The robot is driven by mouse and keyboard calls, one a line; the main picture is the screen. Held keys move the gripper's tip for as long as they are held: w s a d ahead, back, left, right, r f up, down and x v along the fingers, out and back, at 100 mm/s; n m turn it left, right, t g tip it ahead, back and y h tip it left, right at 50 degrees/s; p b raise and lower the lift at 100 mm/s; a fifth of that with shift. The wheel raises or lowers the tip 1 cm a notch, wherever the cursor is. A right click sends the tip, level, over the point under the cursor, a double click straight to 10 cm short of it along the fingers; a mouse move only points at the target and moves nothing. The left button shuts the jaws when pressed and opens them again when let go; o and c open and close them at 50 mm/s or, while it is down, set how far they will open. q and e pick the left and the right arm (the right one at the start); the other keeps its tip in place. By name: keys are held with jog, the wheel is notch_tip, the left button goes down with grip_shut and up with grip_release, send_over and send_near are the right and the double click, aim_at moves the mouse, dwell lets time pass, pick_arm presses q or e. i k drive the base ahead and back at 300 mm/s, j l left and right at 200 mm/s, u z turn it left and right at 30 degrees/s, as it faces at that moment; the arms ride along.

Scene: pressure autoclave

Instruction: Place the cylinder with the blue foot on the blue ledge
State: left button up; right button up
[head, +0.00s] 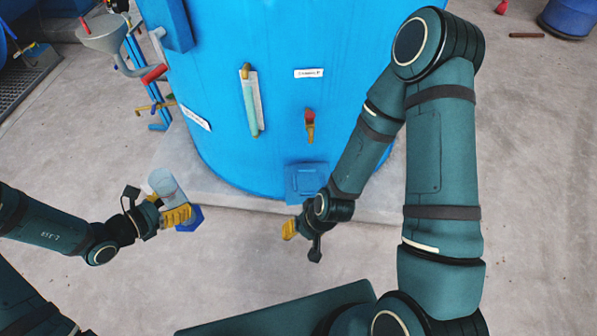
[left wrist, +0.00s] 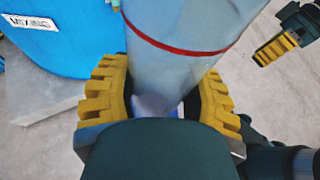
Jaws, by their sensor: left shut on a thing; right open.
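The clear, pale cylinder (head: 162,181) has a blue foot (head: 189,220) and is in my left gripper (head: 178,214), left of the blue tank. In the left wrist view the cylinder (left wrist: 183,62) stands between the yellow fingers (left wrist: 160,103) and shows a red ring. The foot is mostly hidden there. A small blue ledge (head: 306,178) juts from the tank's lower front, to the right of the cylinder and apart from it. My right gripper (head: 290,229) is open and empty just below and left of that ledge; it also shows in the left wrist view (left wrist: 278,48).
The large blue tank (head: 220,110) stands on a concrete base (head: 240,203) and carries a sight tube (head: 252,103) and a red-and-brass valve (head: 310,122). A funnel stand (head: 105,35) is at the far left. The floor in front is clear.

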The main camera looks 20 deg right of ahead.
aim_at(308, 182)
jog(key=i+l+z, duration=0.15)
jog(key=i+l, duration=0.65)
jog(key=l, duration=0.1)
